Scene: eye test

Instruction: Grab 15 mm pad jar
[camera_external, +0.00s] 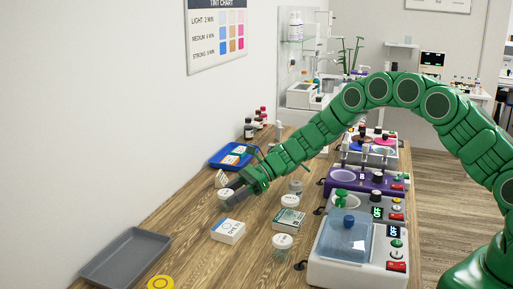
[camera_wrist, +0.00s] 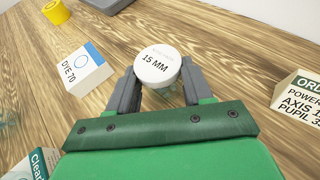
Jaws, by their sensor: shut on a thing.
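The 15 mm pad jar, with a round white lid reading "15 MM" (camera_wrist: 157,66), is between the two grey fingers of my gripper (camera_wrist: 160,88) in the wrist view. The fingers are closed on its sides, and its lower body is mostly hidden. In the external view my gripper (camera_external: 231,197) is low over the left part of the wooden table, with the jar's white lid (camera_external: 225,193) partly hidden by it. I cannot tell whether the jar touches the table.
A "DYE 70" box (camera_wrist: 81,68) stands near the jar. Other white-lidded jars (camera_external: 283,241) and a green-white box (camera_external: 289,219) stand to the right. A blue tray (camera_external: 216,163) lies behind, a grey tray (camera_external: 125,257) in front. Machines (camera_external: 358,262) line the right edge.

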